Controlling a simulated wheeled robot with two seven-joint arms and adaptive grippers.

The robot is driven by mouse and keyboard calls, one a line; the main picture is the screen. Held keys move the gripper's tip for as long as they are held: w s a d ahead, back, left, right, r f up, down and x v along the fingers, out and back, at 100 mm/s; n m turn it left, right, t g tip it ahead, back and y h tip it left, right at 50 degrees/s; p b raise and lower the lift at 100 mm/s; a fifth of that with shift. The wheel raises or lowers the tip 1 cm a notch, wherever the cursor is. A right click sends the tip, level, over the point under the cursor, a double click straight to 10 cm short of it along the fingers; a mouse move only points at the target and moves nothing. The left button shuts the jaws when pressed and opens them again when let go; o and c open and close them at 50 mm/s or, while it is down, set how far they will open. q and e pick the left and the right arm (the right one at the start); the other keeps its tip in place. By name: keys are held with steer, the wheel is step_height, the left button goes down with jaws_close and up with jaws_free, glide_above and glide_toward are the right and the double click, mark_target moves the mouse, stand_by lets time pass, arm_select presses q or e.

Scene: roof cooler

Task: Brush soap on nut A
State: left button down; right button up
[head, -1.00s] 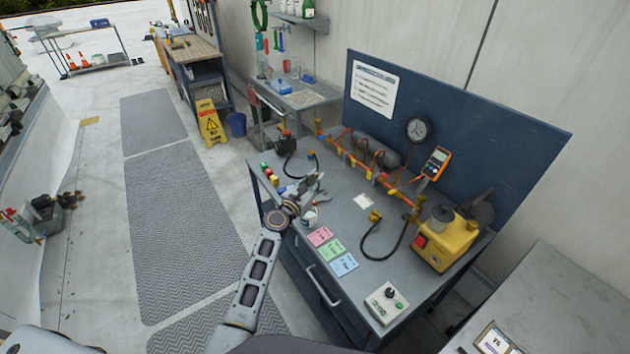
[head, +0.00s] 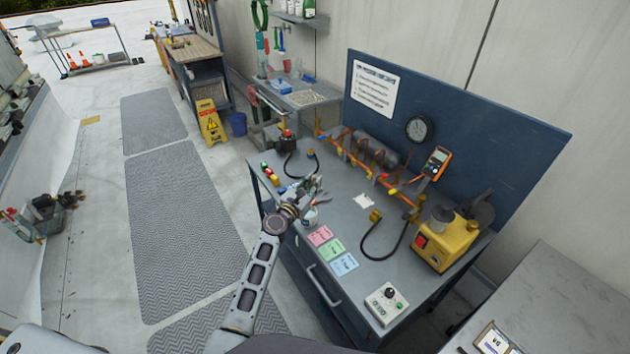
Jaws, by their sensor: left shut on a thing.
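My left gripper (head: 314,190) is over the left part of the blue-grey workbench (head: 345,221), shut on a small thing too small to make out. A small white pot (head: 310,219) stands just below and in front of it. A copper pipe manifold (head: 388,181) with several brass fittings runs along the back of the bench, to the right of the gripper. I cannot tell which fitting is nut A, and I cannot make out a soap brush. My right gripper is not in view.
Pink, green and blue cards (head: 332,252) lie along the bench front. A yellow pump (head: 446,241), a black hose (head: 383,248) and a control box (head: 386,302) take up the right side. A white cloth (head: 363,201) lies mid-bench. A gauge (head: 418,130) is on the back panel.

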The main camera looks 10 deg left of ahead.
arm_select(q)
steer(key=s+a+f+n+y, duration=0.1)
steer(key=s+a+f+y, duration=0.1)
steer(key=s, duration=0.8)
steer(key=s+a+f+n+y, duration=0.2)
steer(key=s+a+y, duration=0.1)
steer(key=s, duration=0.7)
steer(key=shift+s+a+t, duration=0.15)
steer(key=shift+a+t, duration=0.25)
steer(key=shift+a, duration=0.35)
